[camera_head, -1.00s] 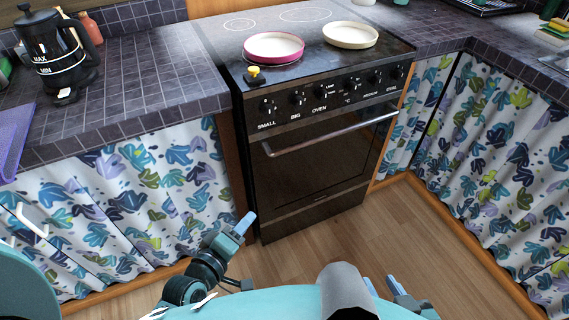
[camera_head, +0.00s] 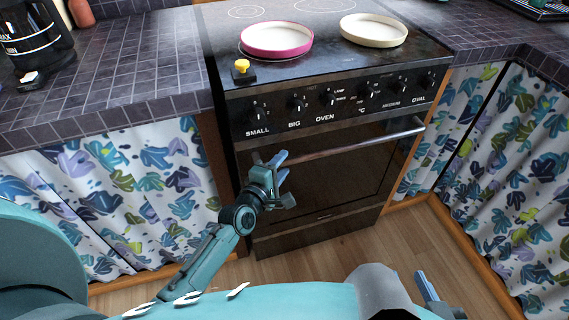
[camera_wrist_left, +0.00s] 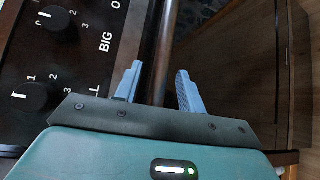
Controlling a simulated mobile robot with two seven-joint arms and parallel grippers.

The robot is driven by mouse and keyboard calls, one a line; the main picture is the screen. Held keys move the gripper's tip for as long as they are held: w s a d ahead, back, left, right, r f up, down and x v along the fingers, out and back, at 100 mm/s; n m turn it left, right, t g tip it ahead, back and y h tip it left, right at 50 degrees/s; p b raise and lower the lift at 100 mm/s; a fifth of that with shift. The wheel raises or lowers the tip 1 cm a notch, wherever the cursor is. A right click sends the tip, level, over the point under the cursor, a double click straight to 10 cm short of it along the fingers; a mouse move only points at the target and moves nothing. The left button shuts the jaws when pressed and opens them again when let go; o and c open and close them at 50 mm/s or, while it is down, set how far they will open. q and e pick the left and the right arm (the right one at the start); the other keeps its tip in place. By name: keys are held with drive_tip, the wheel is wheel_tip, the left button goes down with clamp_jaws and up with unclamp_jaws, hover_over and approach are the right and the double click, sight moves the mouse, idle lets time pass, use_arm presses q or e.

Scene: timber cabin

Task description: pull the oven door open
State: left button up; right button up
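The black oven (camera_head: 320,195) has a shut door with a long metal handle bar (camera_head: 350,146) across its top. My left gripper (camera_head: 279,166) is at the left end of the bar, just below the knobs. In the left wrist view, the handle bar (camera_wrist_left: 167,40) runs between the two spread blue fingers of my left gripper (camera_wrist_left: 159,75), with gaps on both sides. I cannot tell how deep the bar sits between them. My right gripper (camera_head: 427,288) is low at the bottom edge, mostly hidden by my body.
A pink-rimmed pan (camera_head: 277,40) and a cream pan (camera_head: 373,30) stand on the cooktop. A yellow-topped timer (camera_head: 241,71) sits at its front left corner. Curtained cabinets flank the oven. Wooden floor (camera_head: 420,245) is clear in front of it.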

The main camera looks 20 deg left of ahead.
use_arm(q)
drive_tip(key=shift+x, duration=1.05)
clamp_jaws()
